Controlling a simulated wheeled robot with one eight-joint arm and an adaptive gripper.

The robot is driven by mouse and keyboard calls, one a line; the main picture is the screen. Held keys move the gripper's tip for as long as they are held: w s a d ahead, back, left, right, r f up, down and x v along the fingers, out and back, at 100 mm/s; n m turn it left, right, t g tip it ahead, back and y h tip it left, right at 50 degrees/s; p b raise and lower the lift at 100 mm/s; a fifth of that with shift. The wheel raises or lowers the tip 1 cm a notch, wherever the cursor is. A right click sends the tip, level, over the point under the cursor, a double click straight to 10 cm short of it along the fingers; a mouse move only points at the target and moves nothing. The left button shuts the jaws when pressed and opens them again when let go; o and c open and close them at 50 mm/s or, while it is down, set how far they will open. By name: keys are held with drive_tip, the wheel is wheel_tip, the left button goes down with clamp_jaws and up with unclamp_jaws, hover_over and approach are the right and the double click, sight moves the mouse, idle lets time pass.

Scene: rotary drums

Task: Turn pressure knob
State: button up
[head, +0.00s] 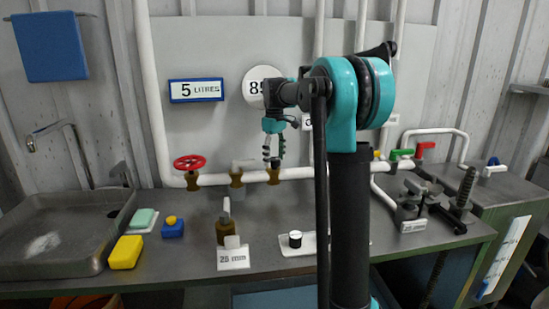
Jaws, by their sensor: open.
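No knob in view carries a label that I can read as pressure, so I cannot tell which one is meant. A red handwheel (190,162) sits on the white pipe (212,179) at the left. Right of it is a brass valve (237,178) with a pale handle. Another brass valve (273,175) is further right on the same pipe. My gripper (274,163) is open and points down just above or in front of this valve. I cannot tell whether it touches. My arm hides part of the wall and bench to the right.
A sink (60,235), yellow sponge (126,252) and blue block (173,229) are at the left. A small brass fitting (228,232) stands behind a "25 mm" card (233,259). Green (402,153) and red (424,148) levers and a metal clamp device (410,205) are at the right.

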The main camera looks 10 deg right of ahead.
sight(275, 158)
drive_tip(key=c, duration=1.2)
drive_tip(key=shift+o, duration=0.2)
drive_tip(key=shift+m, duration=1.1)
drive_tip(key=o, duration=1.2)
drive_tip(key=shift+c, duration=0.2)
wheel_tip(275, 158, up, 12)
